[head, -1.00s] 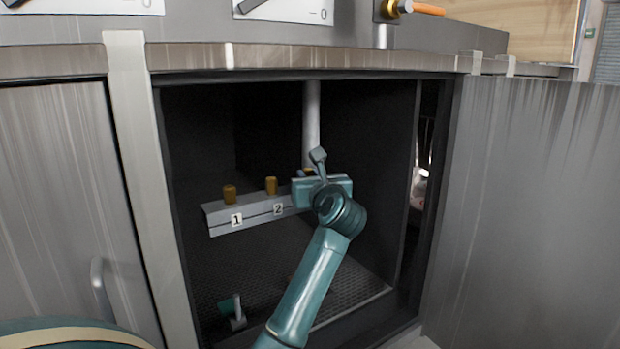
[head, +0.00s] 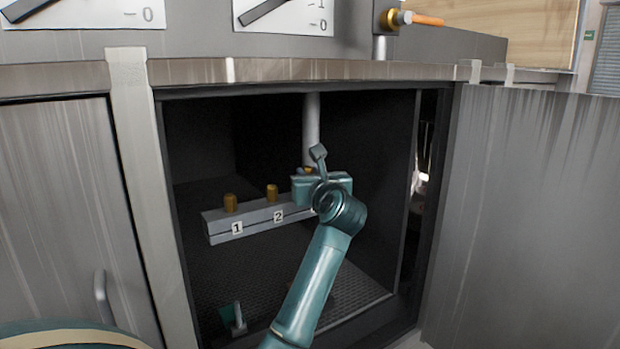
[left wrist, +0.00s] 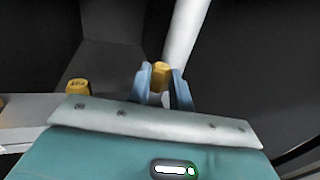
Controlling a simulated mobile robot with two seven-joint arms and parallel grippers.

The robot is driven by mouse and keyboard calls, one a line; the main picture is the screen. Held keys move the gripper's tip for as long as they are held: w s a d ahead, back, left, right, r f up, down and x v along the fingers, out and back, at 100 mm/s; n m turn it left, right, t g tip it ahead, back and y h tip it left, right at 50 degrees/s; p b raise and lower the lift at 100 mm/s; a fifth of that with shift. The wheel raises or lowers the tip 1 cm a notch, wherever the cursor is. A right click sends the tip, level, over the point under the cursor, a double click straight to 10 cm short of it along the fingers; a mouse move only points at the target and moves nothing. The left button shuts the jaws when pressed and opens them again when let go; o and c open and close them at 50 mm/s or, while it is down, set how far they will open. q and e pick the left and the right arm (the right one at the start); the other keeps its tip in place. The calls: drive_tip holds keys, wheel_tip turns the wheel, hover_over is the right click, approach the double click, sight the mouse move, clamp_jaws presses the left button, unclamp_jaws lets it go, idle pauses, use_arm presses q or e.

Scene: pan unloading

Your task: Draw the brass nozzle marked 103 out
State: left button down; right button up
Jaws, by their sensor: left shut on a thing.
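My left gripper (head: 312,172) reaches into the open cabinet and is shut on a brass nozzle, whose top shows between the blue-grey fingers in the left wrist view (left wrist: 160,73). Its lower end is hidden by my gripper, and I can read no mark for it. A grey rail (head: 258,222) carries a brass nozzle by label 1 (head: 230,202) and another by label 2 (head: 272,193). One standing nozzle also shows left of my fingers in the left wrist view (left wrist: 78,86). The rail's right end is hidden behind my gripper. I see no 103.
A light vertical pipe (head: 312,120) stands behind my gripper. The cabinet door (head: 520,220) is open at the right. A small teal and grey piece (head: 234,316) lies low in the cabinet. The countertop edge (head: 340,72) runs above the opening.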

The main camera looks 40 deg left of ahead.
use_arm(q)
drive_tip(key=shift+r, duration=1.3)
drive_tip(key=shift+d+f, duration=0.1)
